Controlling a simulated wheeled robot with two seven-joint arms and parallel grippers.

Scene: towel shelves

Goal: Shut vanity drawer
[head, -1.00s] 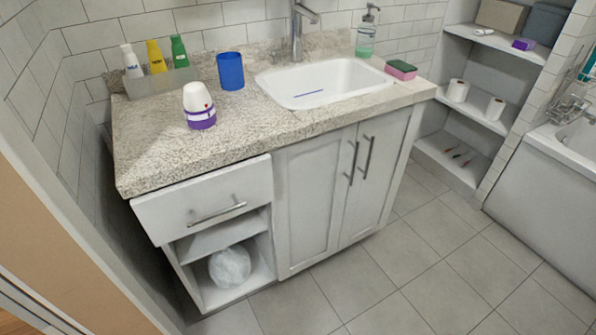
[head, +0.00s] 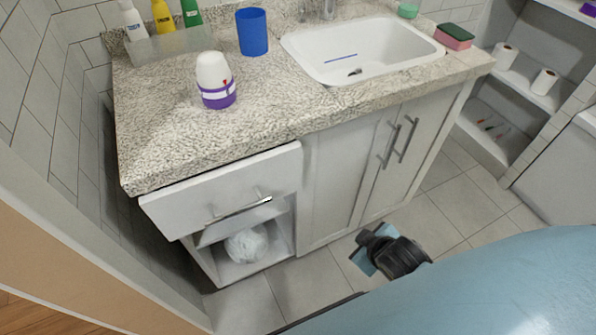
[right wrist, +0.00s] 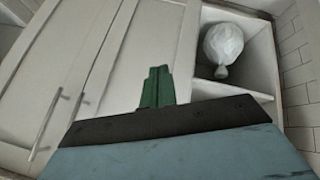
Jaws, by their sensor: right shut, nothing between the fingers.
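The vanity drawer (head: 180,203) is at the left of the vanity under the counter, in the head view. Its white front stands out a little from the cabinet, so it is partly open. Its metal handle (head: 238,211) runs across the front. My right gripper (head: 370,250) is low over the floor in front of the cabinet doors, to the right of the drawer and apart from it. It is shut and empty. In the right wrist view its green fingers (right wrist: 157,88) are together before the doors and the open cubby. My left gripper is not in view.
The cubby below the drawer holds a white bag (head: 248,246), also in the right wrist view (right wrist: 222,46). Two door handles (head: 398,142) stick out at the right. A white-purple bottle (head: 213,80) and blue cup (head: 252,32) stand on the counter. The tile floor (head: 455,205) is clear.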

